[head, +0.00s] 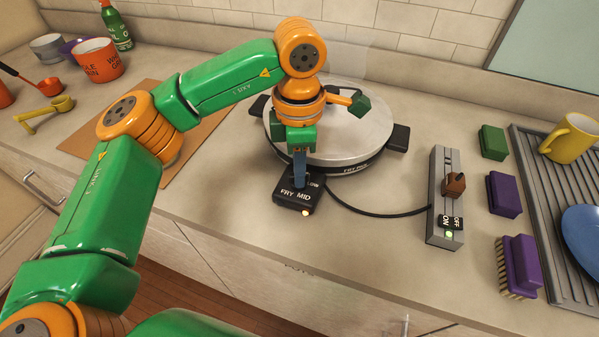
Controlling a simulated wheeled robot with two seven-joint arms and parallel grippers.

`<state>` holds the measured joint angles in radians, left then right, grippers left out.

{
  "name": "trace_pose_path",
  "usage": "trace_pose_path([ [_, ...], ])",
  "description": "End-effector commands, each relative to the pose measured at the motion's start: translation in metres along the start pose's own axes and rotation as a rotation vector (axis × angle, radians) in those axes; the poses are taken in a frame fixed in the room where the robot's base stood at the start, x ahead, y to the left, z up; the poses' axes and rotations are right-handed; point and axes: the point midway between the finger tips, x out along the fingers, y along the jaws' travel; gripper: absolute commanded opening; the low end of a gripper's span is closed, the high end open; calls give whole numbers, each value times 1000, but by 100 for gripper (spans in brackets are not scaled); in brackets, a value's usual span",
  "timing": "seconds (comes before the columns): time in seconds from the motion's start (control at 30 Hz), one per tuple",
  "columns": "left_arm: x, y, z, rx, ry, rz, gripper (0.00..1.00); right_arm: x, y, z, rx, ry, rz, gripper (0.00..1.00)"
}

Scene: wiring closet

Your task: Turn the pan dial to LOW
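The electric pan (345,135) stands on the counter with its pale lid on. A black control box (293,200) at its front bears the labels FRY, MID and LOW, and a small orange light on it glows. My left gripper (300,182) points down onto the top of this box, at the place between the labels. Its narrow blue-grey fingers and the wrist hide the dial, so its setting cannot be read. I cannot tell whether the fingers are closed on the dial. My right gripper is out of view.
A black cord runs from the box to a grey power strip (436,225) with a brown plug and a lit green light. Green and purple blocks (503,194), a brush (520,266) and a drying rack (553,200) with a yellow mug (570,138) stand right. A brown board (205,130) lies left.

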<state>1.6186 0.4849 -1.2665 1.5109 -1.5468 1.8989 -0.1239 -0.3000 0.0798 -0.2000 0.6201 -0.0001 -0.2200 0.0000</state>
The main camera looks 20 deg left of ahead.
Motion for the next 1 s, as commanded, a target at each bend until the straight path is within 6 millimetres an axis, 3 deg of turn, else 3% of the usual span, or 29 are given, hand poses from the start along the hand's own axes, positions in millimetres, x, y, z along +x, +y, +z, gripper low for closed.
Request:
trace_pose_path([
  [0.03,0,0,0,-1,0,0,35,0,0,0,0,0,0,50],
  [0.17,0,0,0,-2,0,0,70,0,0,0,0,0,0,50],
  [0.47,-1,0,0,-3,0,0,70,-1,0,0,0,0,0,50],
  [0.57,-11,0,0,-3,0,0,70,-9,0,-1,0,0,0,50],
  [0.83,-58,0,0,-3,-1,1,70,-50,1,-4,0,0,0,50],
  [1.0,-61,0,0,-3,0,0,70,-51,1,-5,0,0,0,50],
])
